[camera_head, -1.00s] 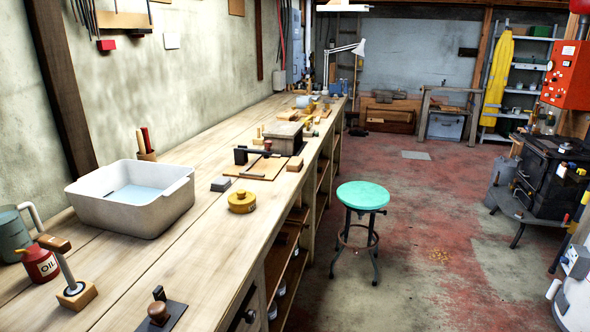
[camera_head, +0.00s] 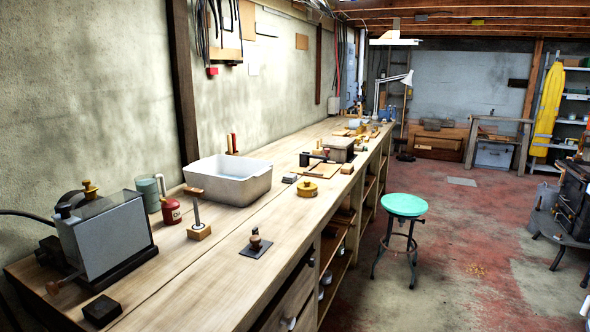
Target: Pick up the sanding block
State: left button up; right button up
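I cannot tell for sure which thing is the sanding block. A small dark block (camera_head: 101,310) lies flat near the front left end of the long wooden workbench (camera_head: 185,290). A small grey block (camera_head: 290,178) lies farther back, to the right of the white basin (camera_head: 232,184). Other small wooden pieces farther along the bench are too small to tell apart. Neither of my grippers is in view.
A grey metal machine (camera_head: 105,238) stands behind the dark block. A red oil can (camera_head: 171,211), an upright tool in a wooden base (camera_head: 199,231) and a yellow round tin (camera_head: 308,189) stand on the bench. A green-topped stool (camera_head: 404,205) stands on open floor to the right.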

aim_at(348, 168)
jog(key=i+l+u, duration=0.3)
jog(key=u, duration=0.2)
jog(key=i+l+u, duration=0.35)
jog(key=u, duration=0.15)
jog(key=i+l, duration=0.2)
jog(key=l, duration=0.2)
jog(key=i+l, duration=0.2)
jog(key=l, duration=0.2)
jog(key=i+l, duration=0.2)
jog(key=l, duration=0.2)
jog(key=i+l, duration=0.15)
jog(key=l, duration=0.25)
jog(key=i+l, duration=0.2)
jog(key=l, duration=0.2)
jog(key=i+l, duration=0.2)
jog(key=l, duration=0.2)
